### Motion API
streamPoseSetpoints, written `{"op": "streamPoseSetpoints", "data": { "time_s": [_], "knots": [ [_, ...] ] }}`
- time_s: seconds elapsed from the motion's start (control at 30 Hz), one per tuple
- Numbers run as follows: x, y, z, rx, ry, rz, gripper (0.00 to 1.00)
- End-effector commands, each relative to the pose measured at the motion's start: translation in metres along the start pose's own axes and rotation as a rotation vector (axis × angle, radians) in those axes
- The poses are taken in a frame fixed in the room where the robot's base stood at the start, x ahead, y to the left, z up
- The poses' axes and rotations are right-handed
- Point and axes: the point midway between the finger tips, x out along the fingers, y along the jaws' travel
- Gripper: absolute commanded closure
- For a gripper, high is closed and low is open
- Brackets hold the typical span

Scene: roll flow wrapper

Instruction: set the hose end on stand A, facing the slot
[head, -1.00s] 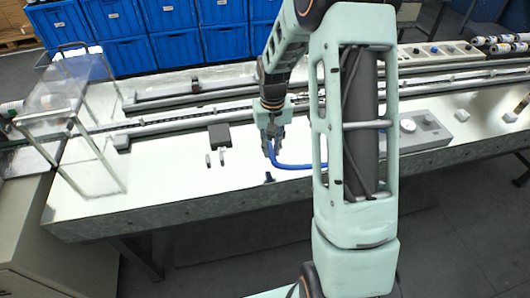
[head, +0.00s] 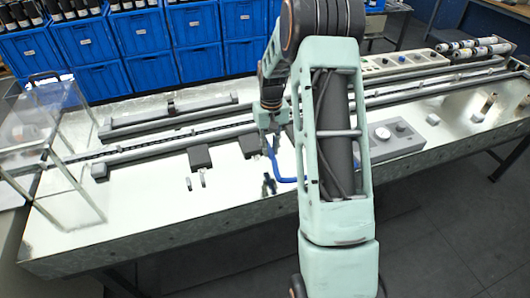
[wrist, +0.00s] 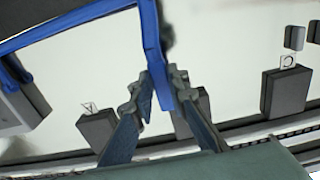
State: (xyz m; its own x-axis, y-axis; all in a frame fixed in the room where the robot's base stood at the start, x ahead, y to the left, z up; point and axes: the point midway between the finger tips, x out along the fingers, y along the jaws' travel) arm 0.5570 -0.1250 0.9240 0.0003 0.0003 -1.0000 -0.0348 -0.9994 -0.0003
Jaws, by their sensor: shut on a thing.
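My gripper (head: 271,148) is shut on the blue hose (head: 290,180), above the bright bench top. In the wrist view my gripper (wrist: 165,78) has its fingers on either side of the hose end (wrist: 158,62), and the hose runs off to the upper left. Several dark block stands show in the wrist view. The left stand (wrist: 97,131) has a white label that looks like an A, upside down. A middle stand (wrist: 203,104) is partly hidden behind my fingers. The right stand (wrist: 285,93) has a label like a C. No slot can be made out.
Long rails (head: 150,152) run along the bench behind the stands. Two small upright pieces (head: 202,177) stand near the front left. A clear guard (head: 55,150) is at the left. A grey gauge box (head: 395,137) lies to the right of my arm.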

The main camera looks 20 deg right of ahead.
Motion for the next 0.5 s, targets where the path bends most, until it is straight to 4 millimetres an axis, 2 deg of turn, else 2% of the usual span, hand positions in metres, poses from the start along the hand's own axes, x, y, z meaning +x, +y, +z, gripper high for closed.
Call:
{"op": "streamPoseSetpoints", "data": {
  "time_s": [0.5],
  "knots": [
    [0.000, 0.044, -0.030, 0.003, -0.001, 0.000, 1.00]
  ]
}}
